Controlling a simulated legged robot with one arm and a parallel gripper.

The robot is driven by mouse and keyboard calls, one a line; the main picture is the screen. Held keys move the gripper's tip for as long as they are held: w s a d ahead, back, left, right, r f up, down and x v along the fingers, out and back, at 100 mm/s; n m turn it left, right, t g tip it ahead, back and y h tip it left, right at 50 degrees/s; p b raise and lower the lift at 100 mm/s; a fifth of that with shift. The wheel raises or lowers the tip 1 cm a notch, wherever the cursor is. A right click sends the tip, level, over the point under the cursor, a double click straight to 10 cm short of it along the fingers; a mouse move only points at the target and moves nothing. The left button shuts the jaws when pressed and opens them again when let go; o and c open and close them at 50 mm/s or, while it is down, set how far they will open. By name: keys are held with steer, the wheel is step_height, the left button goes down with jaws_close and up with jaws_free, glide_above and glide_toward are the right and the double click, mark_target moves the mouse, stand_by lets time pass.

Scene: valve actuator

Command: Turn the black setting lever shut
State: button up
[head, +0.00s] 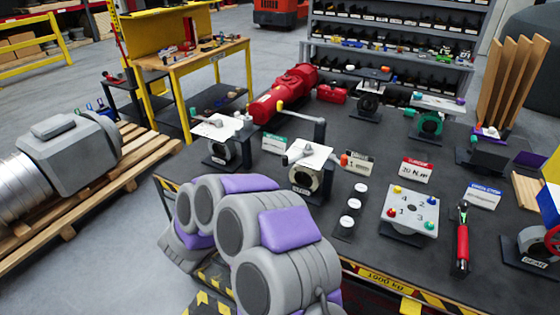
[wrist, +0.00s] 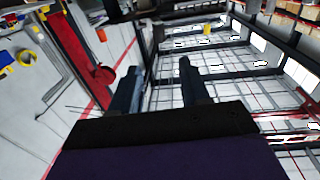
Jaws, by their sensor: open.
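My gripper (wrist: 160,75) shows in the wrist view with its two dark fingers apart and nothing between them. It is not visible in the head view, where my grey and purple arm fills the lower middle. A valve stand (head: 308,181) with a white plate (head: 306,154) stands just beyond my arm on the dark table. A similar grey bent bar (wrist: 57,88) shows at the left of the wrist view, apart from my fingers. I cannot tell for sure which part is the black setting lever.
Another valve stand (head: 219,152) is to the left, with a red cylinder (head: 288,92) behind it. White round pieces (head: 350,205), a plate with coloured knobs (head: 410,210) and a red-handled tool (head: 462,240) lie to the right. A pallet (head: 100,195) bears a grey motor on the floor.

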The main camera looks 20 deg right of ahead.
mark_target(283, 161)
steer(key=b+x, duration=0.3)
steer(key=x, duration=1.2)
steer(key=shift+w+d, duration=0.25)
steer(key=shift+d, duration=0.05)
steer(key=shift+c, duration=0.4)
jaws_close()
